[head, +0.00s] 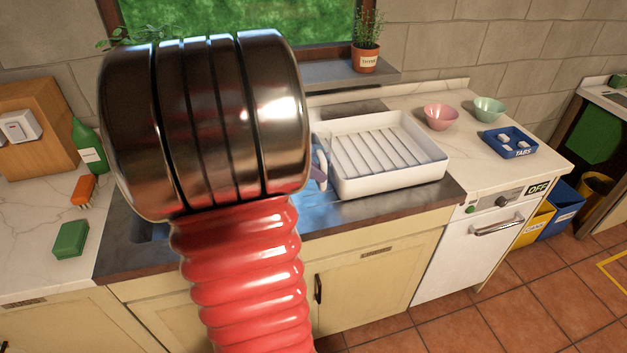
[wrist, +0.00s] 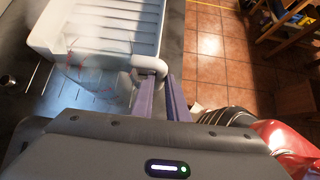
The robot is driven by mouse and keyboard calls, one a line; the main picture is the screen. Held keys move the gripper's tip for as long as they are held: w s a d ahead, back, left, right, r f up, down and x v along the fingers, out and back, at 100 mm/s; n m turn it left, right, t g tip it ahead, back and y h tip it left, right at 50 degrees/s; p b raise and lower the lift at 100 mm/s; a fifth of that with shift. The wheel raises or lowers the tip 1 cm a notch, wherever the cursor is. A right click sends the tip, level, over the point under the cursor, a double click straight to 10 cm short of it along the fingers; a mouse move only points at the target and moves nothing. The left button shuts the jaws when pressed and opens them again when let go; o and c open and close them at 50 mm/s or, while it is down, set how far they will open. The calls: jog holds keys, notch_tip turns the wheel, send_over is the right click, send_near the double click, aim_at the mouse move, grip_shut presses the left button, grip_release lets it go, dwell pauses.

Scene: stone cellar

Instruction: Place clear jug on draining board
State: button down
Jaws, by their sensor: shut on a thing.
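The white draining board (head: 395,182), a slatted tray with raised walls, stands on the steel counter right of the sink. It also shows at the top left of the wrist view (wrist: 117,50). The clear jug (wrist: 88,70) is a faint see-through shape with reddish marks in the wrist view, left of my fingers and overlapping the board's near edge. My gripper (wrist: 162,80) is shut on the jug, seemingly at its handle side; the exact grip is hard to see. In the head view my gripper (head: 320,165) shows just left of the board; my arm hides most of the jug.
A pink bowl (head: 441,117), a green bowl (head: 488,109) and a blue tabs tray (head: 510,143) stand right of the board. A green bottle (head: 88,147), an orange item (head: 83,190) and a green sponge (head: 71,239) are at left. The slats look empty.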

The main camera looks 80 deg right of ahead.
jog(key=shift+f, duration=1.5)
jog(key=c, duration=1.7)
grip_release()
jog(key=shift+f, duration=0.1)
jog(key=shift+c, duration=0.2)
jog(key=v, duration=1.2)
